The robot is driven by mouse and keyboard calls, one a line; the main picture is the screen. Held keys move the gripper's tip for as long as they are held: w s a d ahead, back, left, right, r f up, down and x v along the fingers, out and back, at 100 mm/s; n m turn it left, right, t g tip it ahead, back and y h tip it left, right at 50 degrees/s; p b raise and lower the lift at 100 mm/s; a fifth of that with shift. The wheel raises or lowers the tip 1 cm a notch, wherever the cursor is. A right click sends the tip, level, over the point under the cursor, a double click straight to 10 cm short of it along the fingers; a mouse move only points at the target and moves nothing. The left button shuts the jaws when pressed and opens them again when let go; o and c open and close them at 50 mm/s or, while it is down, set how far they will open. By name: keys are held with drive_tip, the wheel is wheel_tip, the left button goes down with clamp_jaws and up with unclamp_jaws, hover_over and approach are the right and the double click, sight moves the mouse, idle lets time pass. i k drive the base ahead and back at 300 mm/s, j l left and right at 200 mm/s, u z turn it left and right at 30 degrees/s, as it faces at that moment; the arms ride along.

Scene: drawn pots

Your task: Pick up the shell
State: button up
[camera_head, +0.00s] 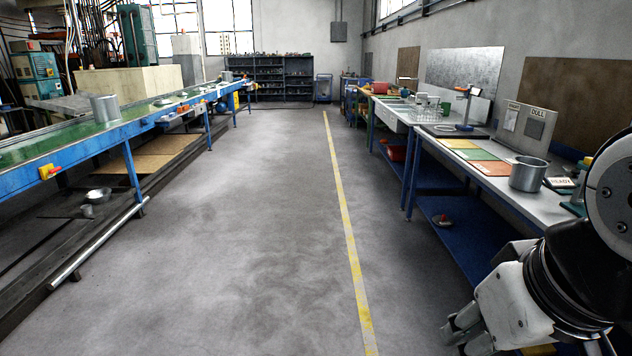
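Several drawn metal pots could be the shell; I cannot tell which one is meant. A grey pot (528,174) with a side handle stands upright on the right workbench, close to my arm. Another grey pot (105,108) stands upright on the green conveyor belt at the left. A shallow metal pot (98,194) and a small cup (88,211) lie low under the conveyor. My gripper (462,328) hangs at the bottom right, below the bench top and apart from all the pots. Its fingers are small and partly hidden, so their opening is unclear.
The right workbench (550,207) holds coloured mats, a sign reading DULL and a stand. A dark object (442,221) lies on its blue lower shelf (465,240). The conveyor (60,160) runs along the left. The grey floor (240,230) between is clear, with a yellow line.

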sight(527, 174)
drive_tip(key=i+z, duration=0.15)
drive_tip(key=i, duration=0.8)
drive_tip(key=i+z, duration=0.15)
drive_tip(key=i, duration=0.8)
drive_tip(key=i+z, duration=0.35)
drive_tip(key=i, duration=0.2)
drive_tip(key=i+j+z, duration=0.2)
drive_tip(key=i+z, duration=0.2)
drive_tip(key=i, duration=0.15)
drive_tip(key=i+l+z, duration=0.1)
drive_tip(key=i+z, duration=0.2)
drive_tip(key=z, duration=0.2)
drive_tip(key=i+z, duration=0.45)
drive_tip(key=k+j, duration=0.05)
drive_tip(key=k, duration=0.1)
